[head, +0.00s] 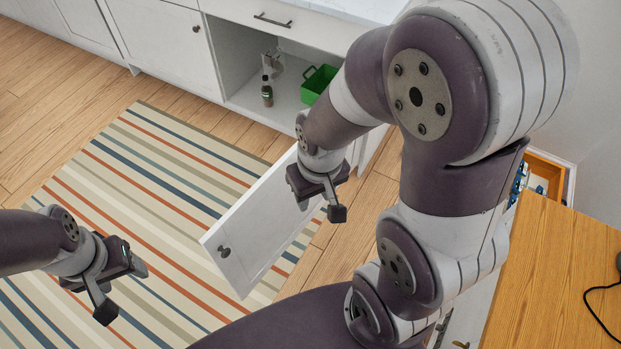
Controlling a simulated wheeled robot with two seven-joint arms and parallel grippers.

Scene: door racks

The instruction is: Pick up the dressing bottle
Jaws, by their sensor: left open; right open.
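A small dark bottle with a green label (267,91), which looks like the dressing bottle, stands upright inside the open lower cabinet (240,66), near its front left side. My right gripper (320,208) is open and empty above the open cabinet door, below and to the right of the bottle in the picture and well apart from it. My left gripper (122,289) is open and empty over the striped rug at the lower left, far from the bottle.
The white cabinet door (262,228) stands swung open into the room. A green bin (318,84) and a greyish item (274,64) are beside the bottle. A striped rug (150,180) covers the floor. A wooden table (556,270) is at the right. A drawer (275,22) is above the opening.

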